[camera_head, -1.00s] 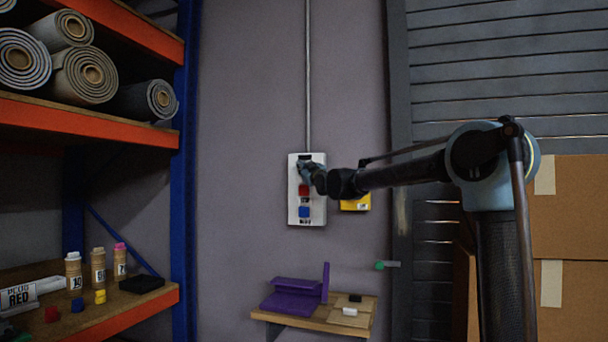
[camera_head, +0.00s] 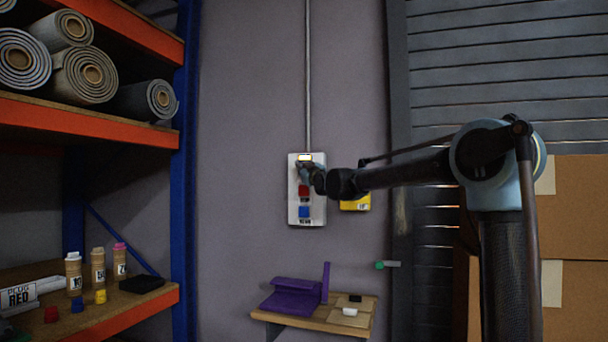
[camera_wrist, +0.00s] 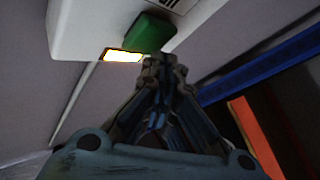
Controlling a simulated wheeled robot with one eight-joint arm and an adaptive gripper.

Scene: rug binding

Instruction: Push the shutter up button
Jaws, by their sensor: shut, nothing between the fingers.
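The white control box (camera_head: 293,205) is mounted on the wall and has a red button (camera_head: 303,191) and a blue button (camera_head: 304,211). A lamp (camera_head: 305,157) at its top is lit yellow-white; it also shows in the wrist view (camera_wrist: 122,56). A green button (camera_wrist: 148,33) stands out from the box beside the lamp, with dark lettering partly cut off near it. My gripper (camera_head: 301,166) is shut and empty at the upper part of the box, hiding the green button in the head view. In the wrist view its fingertips (camera_wrist: 164,66) are right by the green button; contact cannot be told.
A yellow box (camera_head: 356,203) is on the wall to the right, behind my arm. The slatted shutter (camera_head: 500,70) and cardboard boxes (camera_head: 570,210) are at the right. A shelf rack (camera_head: 186,200) stands left, and a small table (camera_head: 330,318) with a purple holder is below.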

